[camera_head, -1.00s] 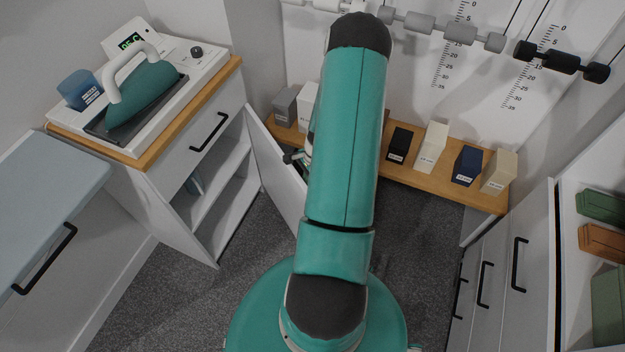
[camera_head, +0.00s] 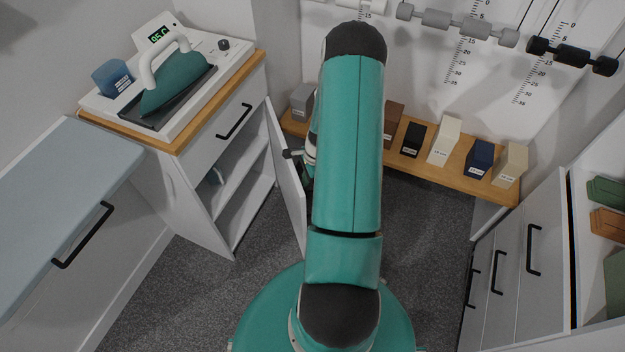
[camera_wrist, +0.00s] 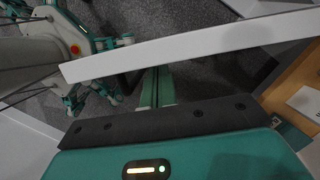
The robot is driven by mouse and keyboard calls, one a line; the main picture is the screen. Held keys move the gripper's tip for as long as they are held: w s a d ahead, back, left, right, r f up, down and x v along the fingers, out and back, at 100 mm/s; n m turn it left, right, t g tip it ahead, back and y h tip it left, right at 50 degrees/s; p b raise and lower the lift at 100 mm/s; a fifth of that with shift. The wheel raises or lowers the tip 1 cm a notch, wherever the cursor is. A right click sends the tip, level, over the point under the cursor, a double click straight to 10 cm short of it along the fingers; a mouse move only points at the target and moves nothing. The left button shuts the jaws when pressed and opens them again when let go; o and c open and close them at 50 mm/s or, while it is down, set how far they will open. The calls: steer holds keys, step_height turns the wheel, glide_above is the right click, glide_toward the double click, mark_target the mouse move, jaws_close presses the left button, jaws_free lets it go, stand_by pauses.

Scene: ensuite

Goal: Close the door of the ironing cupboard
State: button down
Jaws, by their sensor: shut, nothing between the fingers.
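The ironing cupboard (camera_head: 195,195) is the white cabinet with a wooden top at left in the head view. Its white door (camera_head: 288,180) stands open at the cupboard's right end, and the shelves inside show. In the wrist view the door (camera_wrist: 190,45) appears as a long pale edge crossing the picture. My gripper (camera_wrist: 157,90) is shut and empty, with its teal fingers close to that edge; I cannot tell whether they touch. In the head view my arm hides most of the gripper, which is on the door's right side.
An iron (camera_head: 175,83) on its white station and a blue cup (camera_head: 113,78) stand on the cupboard. A low wooden shelf (camera_head: 400,165) with several small boxes runs along the back wall. White drawers (camera_head: 515,250) stand at right. Grey carpet (camera_head: 190,295) lies clear in front of the cupboard.

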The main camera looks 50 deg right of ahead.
mark_target(297, 181)
steer(key=shift+w+a+m, duration=0.2)
steer(key=shift+w+a, duration=0.2)
steer(key=shift+a, duration=0.3)
steer(key=shift+w+a+m, duration=0.2)
steer(key=shift+w+a, duration=0.2)
steer(key=shift+a, duration=0.25)
steer(key=w+a+m+t+h, duration=0.1)
steer(key=w+a+m, duration=0.4)
steer(key=w+a, duration=0.7)
steer(key=shift+w+a, duration=0.4)
steer(key=shift+s, duration=0.1)
